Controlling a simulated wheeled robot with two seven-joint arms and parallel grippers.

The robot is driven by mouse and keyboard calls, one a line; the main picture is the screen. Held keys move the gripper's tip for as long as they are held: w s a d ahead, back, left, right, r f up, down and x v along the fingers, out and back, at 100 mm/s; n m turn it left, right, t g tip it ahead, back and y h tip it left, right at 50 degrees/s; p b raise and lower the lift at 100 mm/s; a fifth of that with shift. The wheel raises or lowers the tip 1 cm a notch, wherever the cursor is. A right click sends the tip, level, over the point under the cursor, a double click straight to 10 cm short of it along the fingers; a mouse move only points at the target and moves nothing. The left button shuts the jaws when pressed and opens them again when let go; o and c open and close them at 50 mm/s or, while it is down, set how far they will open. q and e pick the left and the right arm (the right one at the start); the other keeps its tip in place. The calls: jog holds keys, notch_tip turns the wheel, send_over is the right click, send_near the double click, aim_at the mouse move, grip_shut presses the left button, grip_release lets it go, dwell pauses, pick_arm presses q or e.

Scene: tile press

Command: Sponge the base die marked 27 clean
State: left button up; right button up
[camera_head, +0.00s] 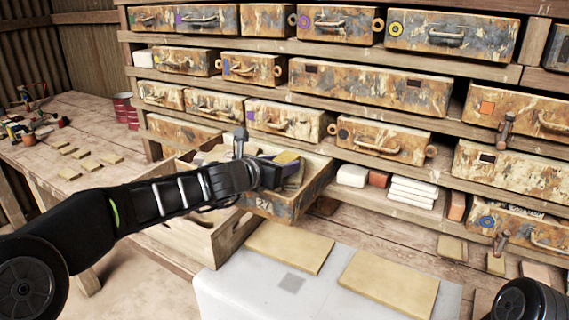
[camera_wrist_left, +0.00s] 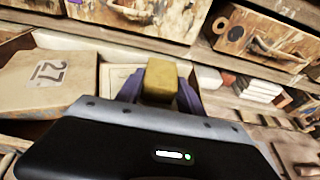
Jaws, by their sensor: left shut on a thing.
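In the left wrist view, a pale beige die marked 27 (camera_wrist_left: 24,82) lies at the left, inside a pulled-out drawer. My left gripper (camera_wrist_left: 160,95) is shut on a yellow-brown sponge (camera_wrist_left: 160,74), held to the right of the die and apart from it. In the head view, the left gripper (camera_head: 278,170) and the sponge (camera_head: 288,157) are over the drawer (camera_head: 285,206), whose front also reads 27. My arm hides much of the drawer's inside there. My right gripper is out of view.
A rack of rusty, paint-worn drawers (camera_head: 370,90) stands behind. White slabs (camera_head: 413,190) lie right of the open drawer. Two tan boards (camera_head: 388,281) lie on a white surface in front. A side table (camera_head: 90,135) at left holds small tiles and tools.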

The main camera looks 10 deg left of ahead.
pick_arm(q)
jog(key=shift+s+a+f, duration=0.15)
jog(key=shift+s+a, duration=0.05)
jog(key=shift+s, duration=0.4)
jog(key=shift+w, duration=0.1)
jog(key=shift+w+d, duration=0.1)
jog(key=shift+w, duration=0.15)
jog(key=shift+w+d+p, duration=0.2)
jog(key=shift+w+p, duration=0.05)
jog(key=shift+w, duration=0.25)
jog(key=shift+w+d+p, duration=0.2)
jog(key=shift+w, duration=0.3)
jog(key=shift+s, duration=0.1)
